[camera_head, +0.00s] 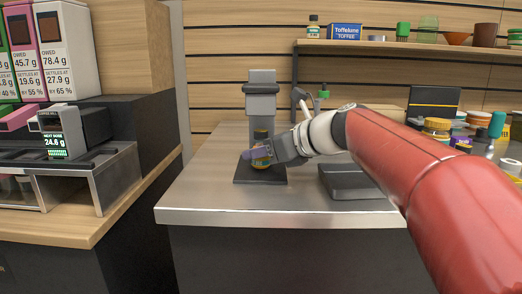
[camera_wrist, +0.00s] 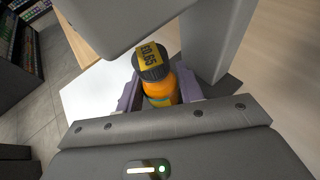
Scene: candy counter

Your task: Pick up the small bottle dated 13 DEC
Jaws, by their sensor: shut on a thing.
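A small orange bottle (camera_head: 261,161) with a dark cap is between the purple fingers of my gripper (camera_head: 257,153). In the wrist view the bottle (camera_wrist: 163,91) stands between the two fingers of the gripper (camera_wrist: 158,94), which is shut on it. A yellow sticker (camera_wrist: 149,55) on its cap reads £0.65. No date can be read on it. The bottle is upright over the black base plate (camera_head: 245,179) of a grey stand (camera_head: 262,104), below the stand's head. I cannot tell whether it touches the plate.
A low dark grey block (camera_head: 352,188) lies on the counter right of the stand. Jars and tubs (camera_head: 437,127) crowd the counter's right end. A shelf (camera_head: 400,46) behind holds another small bottle (camera_head: 313,28) and a Toffelone box (camera_head: 345,32). The counter's front left (camera_head: 197,200) is clear.

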